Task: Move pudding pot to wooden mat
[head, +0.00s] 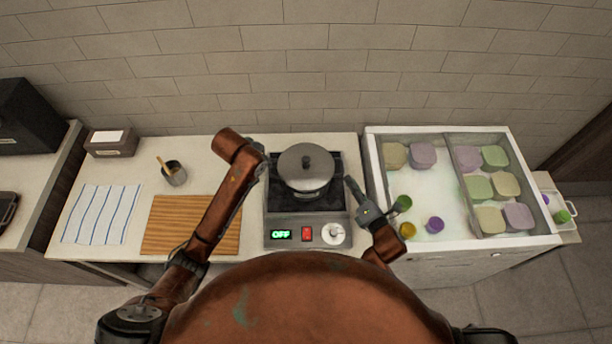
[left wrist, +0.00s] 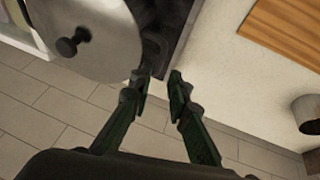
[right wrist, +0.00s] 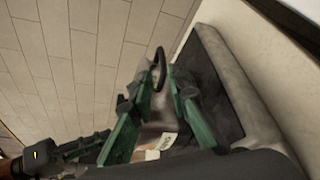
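The lidded grey pudding pot (head: 306,180) stands on the dark burner of the stove; its lid (left wrist: 85,40) and black knob fill the upper left of the left wrist view. The wooden mat (head: 190,226) lies bare on the counter, left of the stove. My left gripper (left wrist: 160,76) is at the pot's left side, with a gap between its fingertips close to a dark handle. My right gripper (right wrist: 164,70) is at the pot's right side, its fingertips close around a loop handle (right wrist: 161,62); whether they grip it is unclear.
The stove panel (head: 268,244) shows OFF, with a red switch and white knob. A striped cloth (head: 100,214) and a small cup (head: 175,174) stand left and behind the mat. Right of the stove is a white cabinet (head: 480,252) holding several coloured tubs.

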